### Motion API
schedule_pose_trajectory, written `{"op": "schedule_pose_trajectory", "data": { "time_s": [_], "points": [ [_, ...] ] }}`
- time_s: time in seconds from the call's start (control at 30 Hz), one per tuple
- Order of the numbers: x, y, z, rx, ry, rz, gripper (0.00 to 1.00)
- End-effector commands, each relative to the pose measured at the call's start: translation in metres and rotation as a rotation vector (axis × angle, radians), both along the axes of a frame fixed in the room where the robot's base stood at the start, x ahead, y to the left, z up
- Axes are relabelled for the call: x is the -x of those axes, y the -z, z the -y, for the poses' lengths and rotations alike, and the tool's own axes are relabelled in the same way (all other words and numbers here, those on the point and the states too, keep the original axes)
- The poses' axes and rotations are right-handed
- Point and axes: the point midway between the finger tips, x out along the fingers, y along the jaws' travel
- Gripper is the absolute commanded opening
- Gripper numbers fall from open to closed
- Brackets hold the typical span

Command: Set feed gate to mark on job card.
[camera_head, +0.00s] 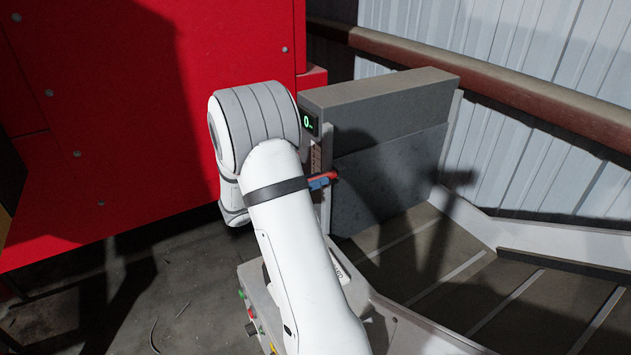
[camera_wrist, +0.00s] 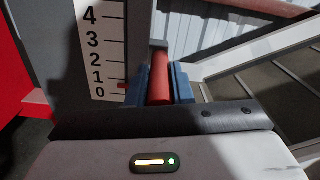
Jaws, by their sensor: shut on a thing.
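The feed gate (camera_head: 385,190) is a dark grey plate in a grey frame (camera_head: 385,92) across the conveyor. A small display (camera_head: 308,122) on the frame reads 0 in green. A red handle (camera_head: 331,175) sticks out beside the scale, and my gripper (camera_head: 320,182) is there, mostly hidden by my arm. In the wrist view the blue pads of my gripper (camera_wrist: 160,85) are shut on the red handle (camera_wrist: 160,70). The white scale (camera_wrist: 105,45) shows 0 to 4, with a red pointer (camera_wrist: 122,86) between 0 and 1. I cannot make out a job card.
A conveyor belt (camera_head: 480,290) with cross bars runs to the lower right. A control box with buttons (camera_head: 250,313) stands below my arm. A big red machine (camera_head: 130,120) fills the left. A rusty rail (camera_head: 500,85) and corrugated wall (camera_head: 560,45) close off the back.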

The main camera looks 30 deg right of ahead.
Motion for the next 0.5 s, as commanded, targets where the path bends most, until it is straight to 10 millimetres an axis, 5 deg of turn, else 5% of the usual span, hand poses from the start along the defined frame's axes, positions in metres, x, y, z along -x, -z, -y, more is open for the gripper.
{"op": "schedule_pose_trajectory", "data": {
  "time_s": [0.2, 0.23, 0.5],
  "points": [
    [-0.0021, -0.0080, 0.0005, 0.008, -0.002, 0.011, 0.00],
    [-0.0020, -0.0082, 0.0005, 0.008, -0.002, 0.011, 0.21],
    [-0.0014, -0.0068, 0.0007, 0.007, 0.000, 0.009, 0.41]
  ]
}}
